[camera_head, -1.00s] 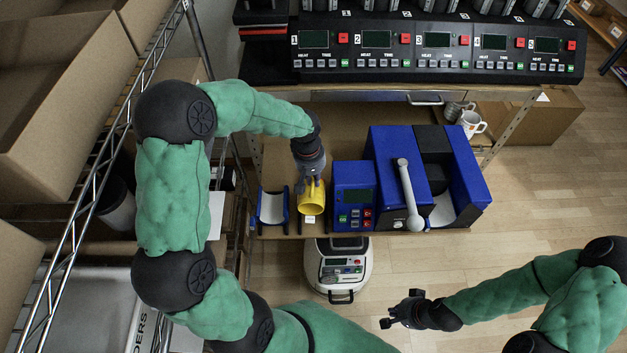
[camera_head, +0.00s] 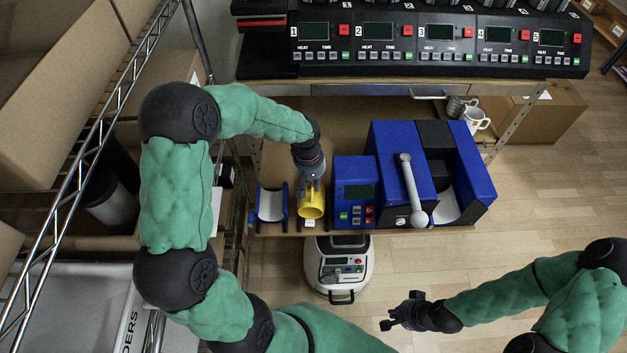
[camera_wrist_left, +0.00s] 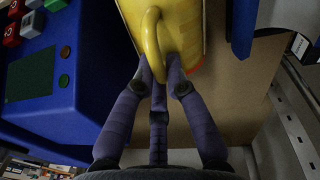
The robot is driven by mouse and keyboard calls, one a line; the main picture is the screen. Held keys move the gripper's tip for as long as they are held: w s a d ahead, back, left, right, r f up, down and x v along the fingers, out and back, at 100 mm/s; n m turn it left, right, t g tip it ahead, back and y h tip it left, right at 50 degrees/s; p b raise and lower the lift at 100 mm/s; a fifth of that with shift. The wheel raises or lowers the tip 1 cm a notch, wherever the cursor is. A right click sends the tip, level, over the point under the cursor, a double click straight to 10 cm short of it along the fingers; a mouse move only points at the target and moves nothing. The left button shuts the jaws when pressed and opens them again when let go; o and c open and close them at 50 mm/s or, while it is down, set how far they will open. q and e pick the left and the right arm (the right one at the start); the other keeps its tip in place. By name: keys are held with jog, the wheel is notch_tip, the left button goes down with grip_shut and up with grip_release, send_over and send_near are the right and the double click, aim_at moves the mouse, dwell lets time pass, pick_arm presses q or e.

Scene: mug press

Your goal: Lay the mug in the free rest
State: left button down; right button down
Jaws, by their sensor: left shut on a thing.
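The yellow mug (camera_head: 312,204) lies on its side at the front of the wooden shelf, its open end toward me in the head view. My left gripper (camera_head: 311,180) points down and is shut on the mug's handle. In the left wrist view the fingers (camera_wrist_left: 158,75) close on the yellow handle (camera_wrist_left: 152,42). A rest (camera_head: 271,205) with blue sides and a pale curved bed stands empty to the left of the mug. Whether the mug touches what is under it cannot be told. My right gripper (camera_head: 404,312) is open and empty, away from the shelf at lower right.
The blue control box (camera_head: 354,195) stands close to the right of the mug. The blue press (camera_head: 430,175) with its grey lever is beyond it. White and metal mugs (camera_head: 474,120) stand at the back right. Wire shelving (camera_head: 75,210) runs along the left.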

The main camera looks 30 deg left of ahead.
pick_arm(q)
jog(key=shift+f, duration=0.5)
jog(key=c, duration=1.2)
grip_release()
jog(key=shift+o, duration=0.3)
jog(key=o, duration=1.1)
jog(key=shift+o, duration=0.2)
jog(key=shift+r, duration=0.15)
jog(key=shift+r+p, duration=2.55)
jog(key=shift+r, duration=1.3)
jog(key=shift+d, duration=0.1)
